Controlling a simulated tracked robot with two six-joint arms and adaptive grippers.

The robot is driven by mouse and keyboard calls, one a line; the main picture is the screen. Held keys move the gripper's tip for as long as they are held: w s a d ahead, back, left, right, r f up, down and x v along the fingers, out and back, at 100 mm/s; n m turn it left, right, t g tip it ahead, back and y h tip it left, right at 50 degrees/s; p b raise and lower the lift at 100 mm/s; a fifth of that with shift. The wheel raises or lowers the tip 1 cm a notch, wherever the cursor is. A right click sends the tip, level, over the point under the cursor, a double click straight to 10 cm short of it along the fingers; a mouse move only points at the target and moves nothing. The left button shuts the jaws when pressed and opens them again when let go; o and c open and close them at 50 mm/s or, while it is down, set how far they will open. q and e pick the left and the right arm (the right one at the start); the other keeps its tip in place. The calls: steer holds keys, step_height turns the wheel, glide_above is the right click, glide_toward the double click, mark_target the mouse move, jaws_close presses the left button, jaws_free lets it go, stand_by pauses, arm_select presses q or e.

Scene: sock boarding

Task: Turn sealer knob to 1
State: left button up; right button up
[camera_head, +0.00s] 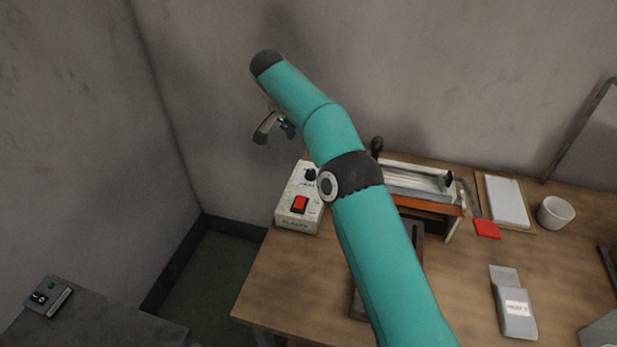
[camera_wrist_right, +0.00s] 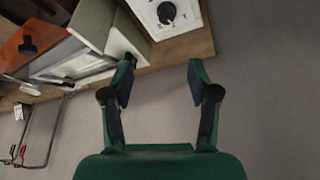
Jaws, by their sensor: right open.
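The sealer's control box (camera_head: 299,200) is white with a red rocker switch (camera_head: 299,204) and stands at the table's left back corner. Its black knob (camera_head: 310,174) is on the top face near the back; the right wrist view shows the knob (camera_wrist_right: 166,13) with marks around it, too small to read surely. My right gripper (camera_wrist_right: 158,72) is open and empty in the right wrist view, its fingertips apart from the box. In the head view my right gripper (camera_head: 272,130) is above and left of the box. My left gripper is not in view.
The sealer (camera_head: 420,184) with its bar stands right of the box, partly behind my arm. White sheets (camera_head: 506,200), a red piece (camera_head: 486,229), a white cup (camera_head: 556,212) and a grey pouch (camera_head: 514,304) lie further right. A wall is close behind.

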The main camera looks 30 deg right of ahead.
steer(key=x, duration=0.5)
steer(key=a+p+x, duration=0.1)
steer(key=x, duration=1)
steer(key=shift+w+a+f, duration=0.25)
steer(key=shift+w, duration=0.15)
